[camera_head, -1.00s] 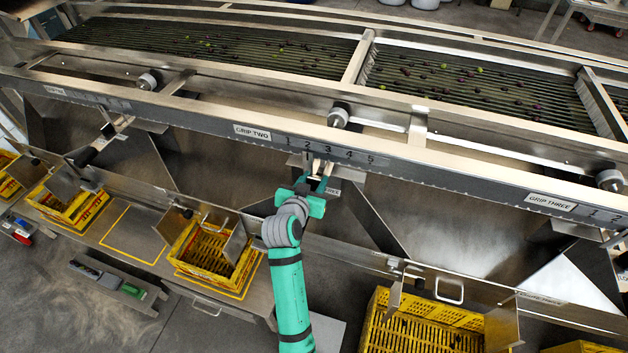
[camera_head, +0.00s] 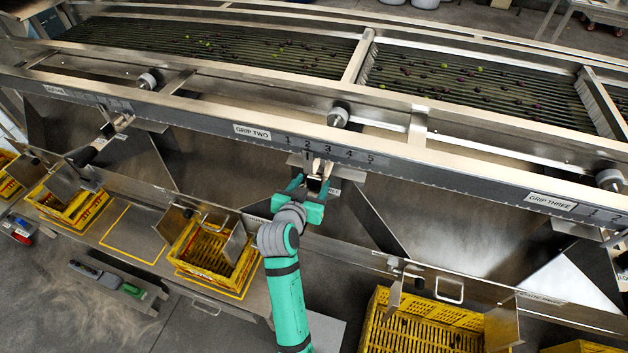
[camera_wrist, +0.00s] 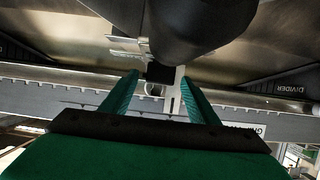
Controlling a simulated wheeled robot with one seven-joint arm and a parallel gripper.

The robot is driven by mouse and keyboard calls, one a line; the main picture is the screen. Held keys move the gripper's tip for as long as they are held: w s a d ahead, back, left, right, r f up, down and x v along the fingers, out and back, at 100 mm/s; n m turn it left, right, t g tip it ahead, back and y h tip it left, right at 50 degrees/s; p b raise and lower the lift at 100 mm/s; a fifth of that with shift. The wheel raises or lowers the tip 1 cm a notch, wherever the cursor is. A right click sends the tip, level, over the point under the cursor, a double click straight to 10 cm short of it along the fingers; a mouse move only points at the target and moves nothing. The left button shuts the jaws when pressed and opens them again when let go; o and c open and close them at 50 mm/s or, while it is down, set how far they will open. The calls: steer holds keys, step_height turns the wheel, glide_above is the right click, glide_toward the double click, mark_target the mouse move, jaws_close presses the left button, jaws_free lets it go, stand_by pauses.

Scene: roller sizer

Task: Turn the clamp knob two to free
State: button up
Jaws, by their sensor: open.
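The clamp of grip two (camera_head: 318,167) hangs under the long metal rail, below the scale beside the GRIP TWO label. A dark piece, apparently its knob (camera_head: 314,184), shows just below the clamp. My gripper (camera_head: 312,187) is open just in front of and below the clamp, its fingers on either side of the dark piece. In the wrist view, the green fingers (camera_wrist: 157,76) point at a dark block (camera_wrist: 160,72) and a pale metal bracket. A large dark rounded part (camera_wrist: 195,22) fills the top centre. Whether the fingers touch anything is unclear.
The rail (camera_head: 420,160) runs across above my gripper. Sloping metal divider plates (camera_head: 372,215) stand on either side. Yellow crates (camera_head: 205,250) sit below left, with another (camera_head: 420,325) below right.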

steer(key=v, duration=0.8)
steer(key=shift+d, duration=0.1)
